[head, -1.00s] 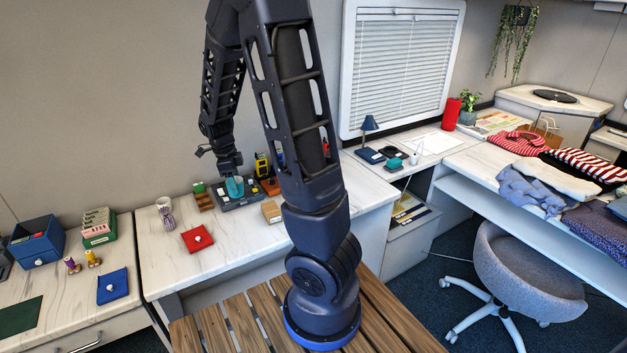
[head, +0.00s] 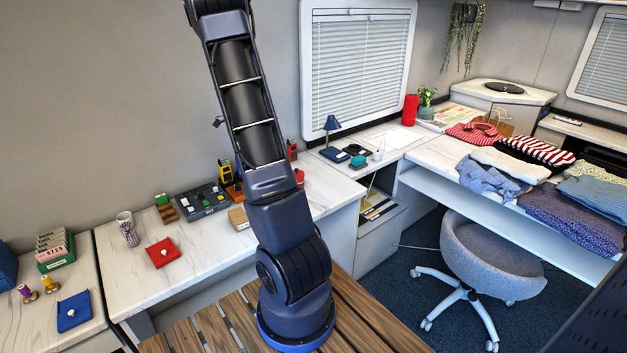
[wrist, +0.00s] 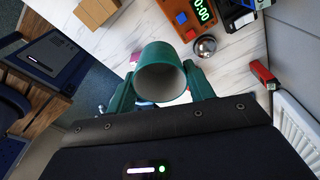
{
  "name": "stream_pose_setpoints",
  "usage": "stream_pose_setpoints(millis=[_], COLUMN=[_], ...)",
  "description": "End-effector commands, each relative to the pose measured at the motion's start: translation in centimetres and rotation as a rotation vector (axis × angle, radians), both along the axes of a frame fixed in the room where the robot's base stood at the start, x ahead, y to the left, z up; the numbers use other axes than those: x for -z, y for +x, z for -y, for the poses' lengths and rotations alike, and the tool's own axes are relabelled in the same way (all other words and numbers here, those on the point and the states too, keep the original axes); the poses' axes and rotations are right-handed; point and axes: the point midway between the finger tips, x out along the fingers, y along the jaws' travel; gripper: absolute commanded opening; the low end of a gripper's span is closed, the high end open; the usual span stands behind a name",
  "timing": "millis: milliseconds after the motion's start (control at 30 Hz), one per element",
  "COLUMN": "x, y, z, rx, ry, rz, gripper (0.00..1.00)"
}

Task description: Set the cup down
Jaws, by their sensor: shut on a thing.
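The dark teal cup (wrist: 161,58) shows in the wrist view with its open mouth toward the camera. It looks empty inside. My gripper (wrist: 161,88) is shut on it, with a green finger on each side. The white marbled counter shows below and beyond the cup (wrist: 232,78). Whether the cup touches any surface cannot be told. In the head view the gripper and the held cup are not visible; only my upper arm shows, crossing the counter (head: 130,275).
The wrist view shows an orange timer (wrist: 185,14) with green digits, a silver dome (wrist: 205,46), a cardboard box (wrist: 96,10) and a red object (wrist: 262,74). In the head view, a dark tray (head: 203,200), a red cloth (head: 162,252) and a patterned cup (head: 128,229) stand on the counter.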

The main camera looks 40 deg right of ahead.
Motion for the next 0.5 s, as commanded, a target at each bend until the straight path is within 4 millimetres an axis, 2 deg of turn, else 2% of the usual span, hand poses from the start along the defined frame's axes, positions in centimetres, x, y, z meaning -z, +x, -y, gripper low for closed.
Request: stream_pose_setpoints(millis=[33, 300, 500], x=[0.1, 0.2, 0.4], y=[0.4, 1.6, 1.3], z=[2.1, 11.7, 19.1], rx=[0.008, 0.01, 0.011], ry=[-0.001, 0.0, 0.001], rz=[0.0, -0.002, -0.002], gripper=[0.28, 0.28, 0.28])
